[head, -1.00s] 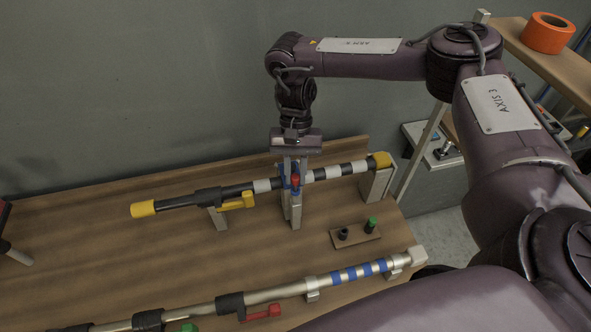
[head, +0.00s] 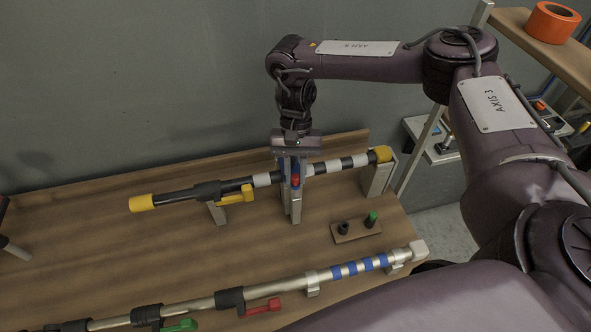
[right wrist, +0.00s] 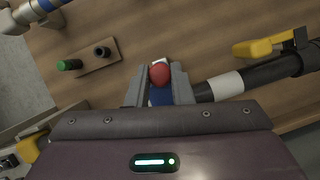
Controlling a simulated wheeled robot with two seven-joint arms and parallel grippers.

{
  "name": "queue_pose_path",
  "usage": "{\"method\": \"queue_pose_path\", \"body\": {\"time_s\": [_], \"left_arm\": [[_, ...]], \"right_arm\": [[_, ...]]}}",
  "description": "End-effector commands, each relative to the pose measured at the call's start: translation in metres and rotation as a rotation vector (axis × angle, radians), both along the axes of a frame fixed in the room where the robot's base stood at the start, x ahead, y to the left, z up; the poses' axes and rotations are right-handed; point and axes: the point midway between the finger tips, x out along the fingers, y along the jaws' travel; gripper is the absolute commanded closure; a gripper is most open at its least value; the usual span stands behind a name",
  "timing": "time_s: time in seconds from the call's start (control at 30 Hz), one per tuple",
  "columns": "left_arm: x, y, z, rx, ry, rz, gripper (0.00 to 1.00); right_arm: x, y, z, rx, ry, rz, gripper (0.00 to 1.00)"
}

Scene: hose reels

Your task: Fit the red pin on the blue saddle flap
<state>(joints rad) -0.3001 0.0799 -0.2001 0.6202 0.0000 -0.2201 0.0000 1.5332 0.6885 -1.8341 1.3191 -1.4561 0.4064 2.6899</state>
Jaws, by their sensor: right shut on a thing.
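My right gripper (head: 292,172) points down at the middle stand and is shut on the red pin (head: 295,181). In the right wrist view the pin's round red head (right wrist: 159,74) sits between the two fingertips. The blue saddle flap (right wrist: 160,97) shows just beside the red head, between the fingers. The fingers hide much of the flap, and whether the pin is seated in it cannot be told. The black, white-banded pole (head: 333,166) with yellow ends passes through the saddle. My left gripper is not in view.
A small board (head: 357,232) with a green-topped peg (head: 371,218) and a dark socket (head: 343,228) lies in front, to the right. A silver pole (head: 262,295) with blue bands and a red lever (head: 263,308) runs along the front.

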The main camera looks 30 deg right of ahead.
Motion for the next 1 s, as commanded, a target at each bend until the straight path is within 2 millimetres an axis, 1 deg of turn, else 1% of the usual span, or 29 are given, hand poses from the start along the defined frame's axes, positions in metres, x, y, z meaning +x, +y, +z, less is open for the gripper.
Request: {"method": "queue_pose_path", "body": {"time_s": [0.07,0.1,0.27,0.3,0.53,0.67,1.0], "left_arm": [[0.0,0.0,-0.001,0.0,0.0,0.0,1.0],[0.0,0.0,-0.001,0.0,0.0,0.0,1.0],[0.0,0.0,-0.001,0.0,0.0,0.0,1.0],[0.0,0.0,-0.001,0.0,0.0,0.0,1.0],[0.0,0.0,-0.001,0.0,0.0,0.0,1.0],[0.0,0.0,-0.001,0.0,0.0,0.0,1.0],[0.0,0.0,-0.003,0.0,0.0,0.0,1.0]], "right_arm": [[0.0,0.0,-0.003,0.0,0.0,0.0,1.0],[0.0,0.0,-0.002,0.0,0.0,0.0,0.77],[0.0,0.0,-0.002,0.0,0.0,0.0,0.56],[0.0,0.0,-0.002,0.0,0.0,0.0,0.55],[0.0,0.0,-0.002,0.0,0.0,0.0,0.55],[0.003,-0.001,0.005,0.0,-0.002,0.001,0.55],[0.021,-0.011,0.052,-0.002,-0.005,0.001,0.55]]}}
